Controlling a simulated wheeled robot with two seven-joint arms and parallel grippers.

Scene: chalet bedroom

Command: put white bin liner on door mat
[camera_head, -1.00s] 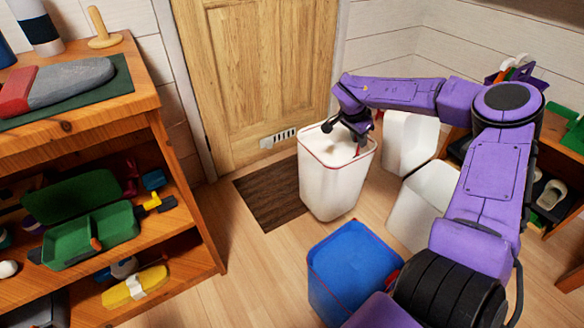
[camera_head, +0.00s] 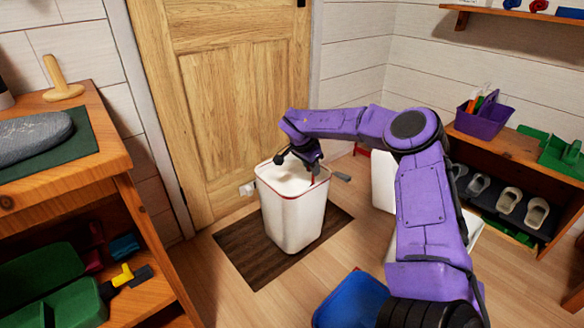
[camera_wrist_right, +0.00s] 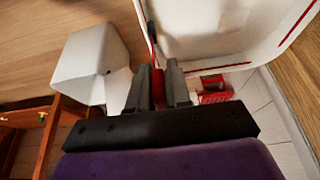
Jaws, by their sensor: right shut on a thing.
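The white bin liner (camera_head: 290,218) is a tall white tub with a red rim. In the head view it stands upright over the dark brown door mat (camera_head: 246,262), with mat showing on both sides of its base. I cannot tell whether its base touches the mat. My right gripper (camera_head: 312,170) reaches over it from the right and is shut on its rim. In the right wrist view the gripper (camera_wrist_right: 160,72) has the red edge between its fingers, with the liner's white inside (camera_wrist_right: 210,30) beyond. My left gripper is out of view.
A wooden door (camera_head: 235,90) is behind the mat. A blue bin (camera_head: 350,302) stands in front, and another white bin (camera_head: 383,182) to the right. A wooden shelf (camera_head: 125,165) is at left; a shoe rack (camera_head: 515,150) with a purple caddy (camera_head: 484,119) is at right.

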